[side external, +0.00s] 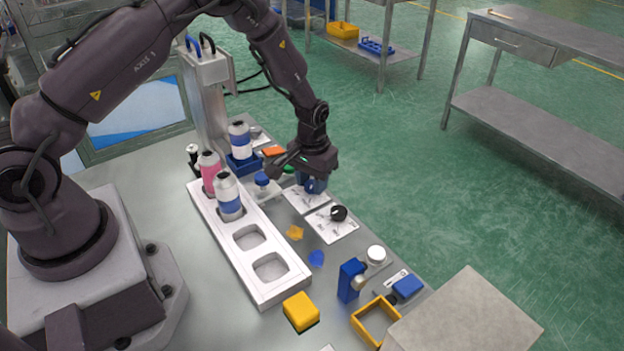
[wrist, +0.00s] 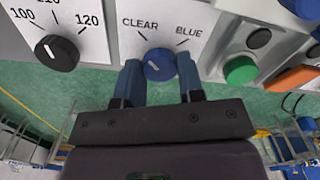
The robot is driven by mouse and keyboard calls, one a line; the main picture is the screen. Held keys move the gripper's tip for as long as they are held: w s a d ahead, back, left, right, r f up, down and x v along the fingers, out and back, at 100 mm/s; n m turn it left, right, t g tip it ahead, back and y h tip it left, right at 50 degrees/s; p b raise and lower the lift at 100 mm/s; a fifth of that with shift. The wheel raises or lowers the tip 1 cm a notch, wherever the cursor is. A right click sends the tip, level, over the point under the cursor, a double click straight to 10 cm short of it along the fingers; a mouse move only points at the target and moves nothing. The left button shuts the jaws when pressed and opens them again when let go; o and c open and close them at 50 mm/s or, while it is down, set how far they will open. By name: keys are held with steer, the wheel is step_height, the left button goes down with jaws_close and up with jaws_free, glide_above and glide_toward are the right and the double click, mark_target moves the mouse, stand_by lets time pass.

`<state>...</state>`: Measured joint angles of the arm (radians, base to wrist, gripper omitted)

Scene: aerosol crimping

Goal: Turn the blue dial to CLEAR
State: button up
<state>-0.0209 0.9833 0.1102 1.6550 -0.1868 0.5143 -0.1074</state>
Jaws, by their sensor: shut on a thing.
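The blue dial (wrist: 160,65) sits on a white panel (wrist: 165,14) marked CLEAR on the left and BLUE on the right in the wrist view. A short white pointer line shows on its face. It appears to lean up and left, toward CLEAR, but its exact alignment is hard to tell. My gripper (wrist: 159,70) is shut on the dial, with one dark blue finger on each side. In the side external view, my gripper (side external: 312,183) is low over the panel and mostly hides the dial.
A black dial (wrist: 57,53) marked 100 and 120 is beside it. A green button (wrist: 240,70) is on the other side. A white rack (side external: 255,255) holds bottles, including a blue-banded one (side external: 229,197). A yellow block (side external: 300,311) and a blue fixture (side external: 350,281) stand nearer.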

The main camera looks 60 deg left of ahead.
mark_target(312, 184)
steer(key=o, duration=0.9)
step_height(312, 184, up, 13)
stand_by(0.4)
steer(key=s+d+r+m+t, duration=0.1)
steer(key=s+r+t, duration=0.1)
steer(key=s+r, duration=0.5)
steer(key=s+d+r+m+t, duration=0.1)
steer(key=s+d+r, duration=0.1)
steer(key=s+r, duration=0.4)
steer(key=s+d+r+m+t, duration=0.1)
steer(key=s+r+m+t, duration=0.1)
steer(key=s+r, duration=0.5)
steer(key=shift+s+d+r+t, duration=0.15)
steer(key=shift+s, duration=0.75)
steer(key=shift+s+d+r+t, duration=0.1)
steer(key=shift+s+r+t, duration=0.05)
steer(key=shift+s, duration=0.7)
